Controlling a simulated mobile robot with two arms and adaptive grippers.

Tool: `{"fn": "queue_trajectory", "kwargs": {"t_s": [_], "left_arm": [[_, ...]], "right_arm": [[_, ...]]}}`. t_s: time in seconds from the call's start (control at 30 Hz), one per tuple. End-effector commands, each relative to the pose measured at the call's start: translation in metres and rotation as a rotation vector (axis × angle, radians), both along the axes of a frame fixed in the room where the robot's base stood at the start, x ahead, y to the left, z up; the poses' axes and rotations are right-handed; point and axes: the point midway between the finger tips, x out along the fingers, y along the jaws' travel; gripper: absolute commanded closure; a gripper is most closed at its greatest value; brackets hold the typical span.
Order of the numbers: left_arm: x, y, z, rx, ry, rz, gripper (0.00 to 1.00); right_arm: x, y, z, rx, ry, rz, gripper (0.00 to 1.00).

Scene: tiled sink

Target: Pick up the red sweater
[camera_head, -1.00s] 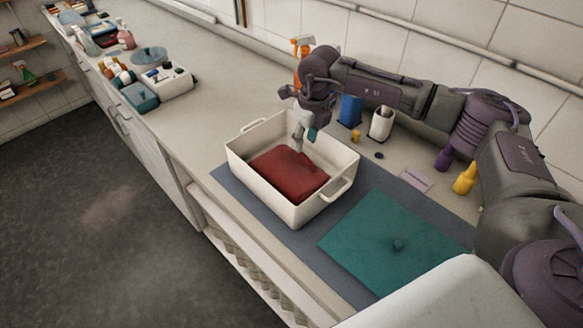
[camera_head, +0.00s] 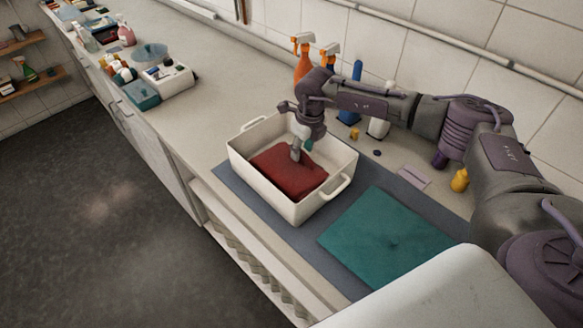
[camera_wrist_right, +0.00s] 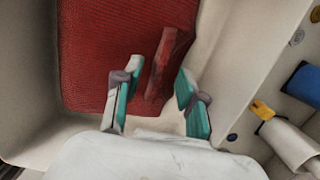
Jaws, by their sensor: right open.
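The red sweater (camera_head: 287,175) lies folded in a white two-handled basin on the counter. In the right wrist view the sweater (camera_wrist_right: 110,55) fills the upper left of the basin, with a raised fold (camera_wrist_right: 165,62) ahead of the fingers. My right gripper (camera_head: 298,155) is inside the basin, low over the sweater's far side. In the right wrist view its fingers (camera_wrist_right: 158,102) are apart, on either side of the fold's near end. I cannot tell whether they touch the cloth. My left gripper is not in view.
The white basin (camera_head: 265,195) stands on a grey mat; its walls surround the gripper. A teal folded cloth (camera_head: 385,240) lies to its right. Spray bottles (camera_head: 303,62) and a blue container (camera_head: 350,110) stand behind. A white organiser (camera_head: 170,78) sits farther left.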

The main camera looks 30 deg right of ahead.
Motion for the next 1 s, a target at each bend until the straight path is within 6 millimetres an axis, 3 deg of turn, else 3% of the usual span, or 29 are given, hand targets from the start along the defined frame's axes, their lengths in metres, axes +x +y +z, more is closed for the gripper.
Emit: {"fn": "queue_trajectory", "kwargs": {"t_s": [0.1, 0.37, 0.83, 0.97, 1.0], "left_arm": [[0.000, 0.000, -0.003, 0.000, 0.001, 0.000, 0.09], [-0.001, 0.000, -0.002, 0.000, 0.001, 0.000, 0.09], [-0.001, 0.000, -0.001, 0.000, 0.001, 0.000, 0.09], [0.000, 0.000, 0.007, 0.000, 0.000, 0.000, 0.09], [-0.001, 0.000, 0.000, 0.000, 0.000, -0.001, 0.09]], "right_arm": [[0.000, 0.000, -0.002, 0.000, 0.000, 0.000, 0.59], [0.000, 0.000, -0.002, 0.000, 0.001, 0.000, 1.00], [0.000, 0.000, -0.001, 0.000, 0.000, 0.000, 1.00], [0.000, 0.000, 0.008, 0.000, -0.001, 0.000, 1.00], [0.001, 0.000, 0.009, 0.001, -0.004, 0.000, 1.00]]}}
